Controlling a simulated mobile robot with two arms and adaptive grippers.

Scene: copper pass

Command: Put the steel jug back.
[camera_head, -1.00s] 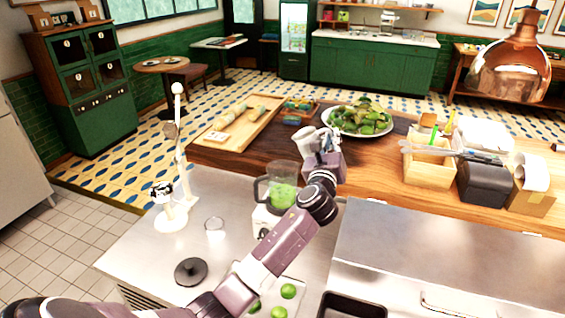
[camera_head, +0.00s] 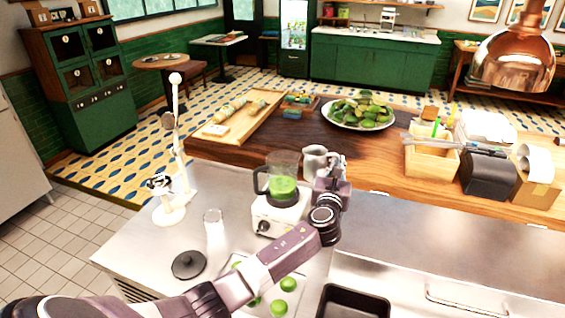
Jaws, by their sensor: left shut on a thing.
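The steel jug (camera_head: 314,160) stands upright behind the blender, at the near edge of the wooden counter. My left gripper (camera_head: 333,170) is shut on it from the right side. I cannot tell whether the jug's base touches the surface, because the blender and my gripper hide it. The blender (camera_head: 284,188) holds green contents, and its top is open. My right gripper is not in view.
A black lid (camera_head: 188,265) and a clear glass (camera_head: 213,228) are on the steel worktop (camera_head: 135,252). Limes (camera_head: 288,284) lie on a white board at the front. A leaf-filled plate (camera_head: 360,110), a wooden tray (camera_head: 236,122) and a wooden box (camera_head: 430,162) occupy the wooden counter.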

